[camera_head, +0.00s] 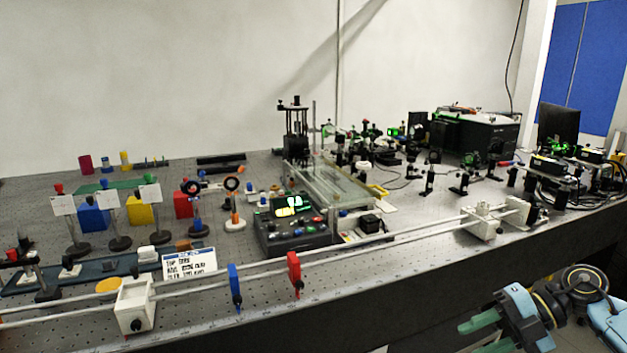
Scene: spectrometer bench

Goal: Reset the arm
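My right gripper (488,334) is at the bottom right, in front of the bench's front edge. Its arm comes in from the right. Its two green fingers point left with a gap between them, and nothing shows between them; the lower finger is partly cut off by the picture edge. It is apart from everything on the bench (400,262). My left gripper and arm are not in view.
A rail with a white block (136,305), a blue holder (235,287) and a red holder (294,274) runs along the bench front. A control box (292,232) stands mid-bench. Optics crowd the right side. The floor space around my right gripper looks clear.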

